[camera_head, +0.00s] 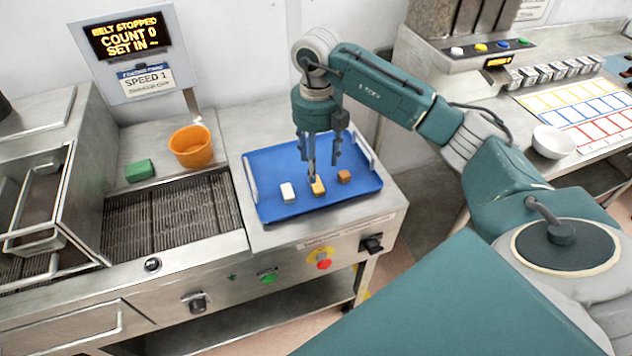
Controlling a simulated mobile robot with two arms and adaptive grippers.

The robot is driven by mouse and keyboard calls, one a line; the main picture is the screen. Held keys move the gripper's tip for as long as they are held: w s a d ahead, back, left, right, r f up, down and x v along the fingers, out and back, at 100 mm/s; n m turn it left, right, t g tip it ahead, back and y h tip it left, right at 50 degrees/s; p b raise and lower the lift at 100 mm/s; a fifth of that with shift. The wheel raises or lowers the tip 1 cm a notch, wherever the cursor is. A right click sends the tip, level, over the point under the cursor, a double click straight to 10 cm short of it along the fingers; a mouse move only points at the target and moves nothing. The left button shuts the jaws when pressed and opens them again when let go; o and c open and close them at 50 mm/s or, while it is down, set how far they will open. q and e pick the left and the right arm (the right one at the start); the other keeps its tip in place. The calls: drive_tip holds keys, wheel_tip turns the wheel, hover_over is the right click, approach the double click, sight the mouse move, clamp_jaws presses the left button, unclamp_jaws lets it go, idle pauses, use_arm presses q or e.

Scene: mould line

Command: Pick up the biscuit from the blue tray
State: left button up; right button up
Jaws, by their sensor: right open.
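The blue tray (275,207) lies on the steel counter at the end of the belt, with pale handles on its sides. Three small blocks lie on it in a row: a white one (287,191), a golden-yellow one (318,188) and an orange-brown one (344,176). I cannot tell for sure which of the yellow and brown blocks is the biscuit. My right gripper (322,166) points down over the tray, open and empty. My left gripper is not in view.
An orange bowl (191,146) and a green block (139,170) stand left of the tray, behind the mesh belt (170,214). A sign post (191,103) rises behind. Right, past a gap, another counter holds a white bowl (553,142) and a coloured grid sheet (580,110).

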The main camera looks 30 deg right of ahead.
sight(317, 185)
drive_tip(key=shift+f, duration=0.45)
drive_tip(key=f+p, duration=0.1)
drive_tip(key=f, duration=0.1)
drive_tip(key=a+f+p, duration=0.1)
drive_tip(key=f, duration=0.1)
drive_tip(key=shift+f+p, duration=0.4)
drive_tip(key=shift+f, duration=0.35)
drive_tip(key=c, duration=0.9)
